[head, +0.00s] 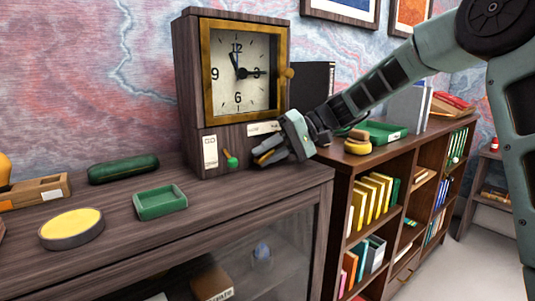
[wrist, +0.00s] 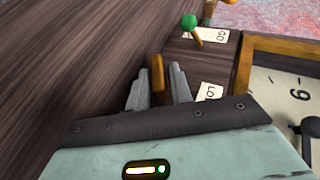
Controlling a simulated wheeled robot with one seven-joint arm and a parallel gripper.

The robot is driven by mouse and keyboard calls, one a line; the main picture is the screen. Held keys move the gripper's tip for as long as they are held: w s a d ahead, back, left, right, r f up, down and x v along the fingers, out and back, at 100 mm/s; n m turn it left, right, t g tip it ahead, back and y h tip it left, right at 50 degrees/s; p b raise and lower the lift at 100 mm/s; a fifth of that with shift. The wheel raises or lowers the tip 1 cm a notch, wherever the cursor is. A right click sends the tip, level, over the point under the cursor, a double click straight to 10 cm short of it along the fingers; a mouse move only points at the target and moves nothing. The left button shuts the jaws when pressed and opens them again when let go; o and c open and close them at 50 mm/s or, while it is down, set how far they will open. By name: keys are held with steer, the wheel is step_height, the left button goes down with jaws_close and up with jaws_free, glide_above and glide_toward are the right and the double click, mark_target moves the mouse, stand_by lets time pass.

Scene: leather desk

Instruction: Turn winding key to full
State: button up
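The wooden mantel clock (head: 237,70) stands on the dark wood cabinet; its glazed door has a brass frame (head: 208,70). My gripper (head: 262,155) is low in front of the clock's base, at its right side. In the wrist view, a brass piece (wrist: 157,76), probably the winding key, lies between the two grey fingers of my gripper (wrist: 158,88). I cannot tell whether the fingers press on it or stand just apart. The key's root in the clock is hidden. A green-knobbed lever (head: 231,161) sticks out left of my gripper; it also shows in the wrist view (wrist: 190,22).
A label (wrist: 210,92) is beside the fingers. On the cabinet top are a green tray (head: 160,203), a yellow-topped round tin (head: 72,228) and a green case (head: 123,169). A bookshelf (head: 405,185) stands right. The cabinet top before the clock is clear.

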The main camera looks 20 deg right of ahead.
steer(key=v, duration=1.7)
steer(key=shift+d+b, duration=0.25)
steer(key=shift+b, duration=0.05)
steer(key=shift+w, duration=0.1)
